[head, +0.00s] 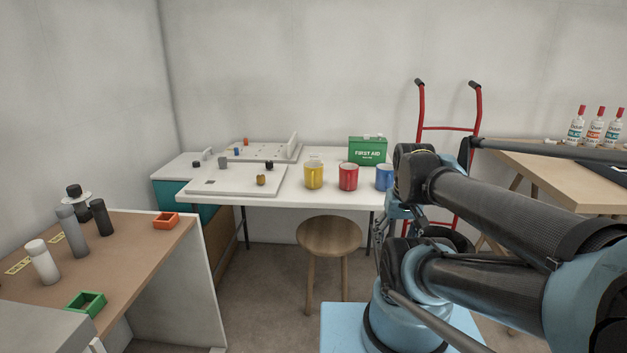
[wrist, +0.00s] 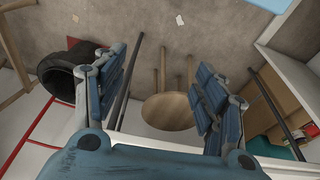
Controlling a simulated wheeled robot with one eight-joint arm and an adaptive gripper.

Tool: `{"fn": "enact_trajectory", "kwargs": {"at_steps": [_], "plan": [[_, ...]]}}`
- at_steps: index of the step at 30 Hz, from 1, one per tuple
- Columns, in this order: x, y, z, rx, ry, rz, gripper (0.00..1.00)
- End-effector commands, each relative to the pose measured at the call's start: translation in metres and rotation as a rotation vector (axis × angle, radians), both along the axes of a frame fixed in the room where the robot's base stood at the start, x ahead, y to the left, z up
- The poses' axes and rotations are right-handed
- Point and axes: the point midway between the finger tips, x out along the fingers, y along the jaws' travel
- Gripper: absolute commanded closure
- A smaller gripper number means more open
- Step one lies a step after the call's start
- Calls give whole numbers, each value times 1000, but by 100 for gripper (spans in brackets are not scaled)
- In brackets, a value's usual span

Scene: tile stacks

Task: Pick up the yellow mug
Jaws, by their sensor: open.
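The yellow mug (head: 313,175) stands upright on the white table (head: 290,191) in the head view. It is the leftmost of the three mugs, with the red mug (head: 348,177) and the blue mug (head: 384,177) to its right. In the wrist view my gripper (wrist: 160,72) has its two blue fingers spread wide with nothing between them. Beyond the fingers, the wrist view shows the round stool and floor. No mug is visible in the wrist view. In the head view my arm covers the right end of the table, and my gripper cannot be made out clearly.
The green first aid box (head: 367,150) stands behind the mugs. A grey board (head: 236,180) with small parts lies left of the yellow mug. The wooden stool (head: 329,237) is in front of the table; it also shows in the wrist view (wrist: 168,111). A red hand truck (head: 448,128) leans behind.

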Motion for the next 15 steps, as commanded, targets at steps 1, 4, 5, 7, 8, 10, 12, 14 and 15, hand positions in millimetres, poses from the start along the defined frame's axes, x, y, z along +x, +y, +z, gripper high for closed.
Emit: {"fn": "enact_trajectory", "kwargs": {"at_steps": [1, 4, 5, 7, 8, 10, 12, 14, 15], "plan": [[8, 2, 9, 0, -4, 8, 15], [29, 8, 28, 1, -16, 30, 15], [37, 11, 35, 1, -21, 37, 15], [56, 18, 52, 2, -32, 59, 15], [65, 21, 59, 3, -38, 67, 15], [87, 30, 74, 5, -50, 89, 15], [108, 39, 89, 6, -61, 110, 15], [127, 48, 101, 8, -72, 128, 15], [140, 55, 109, 9, -80, 142, 15]]}}
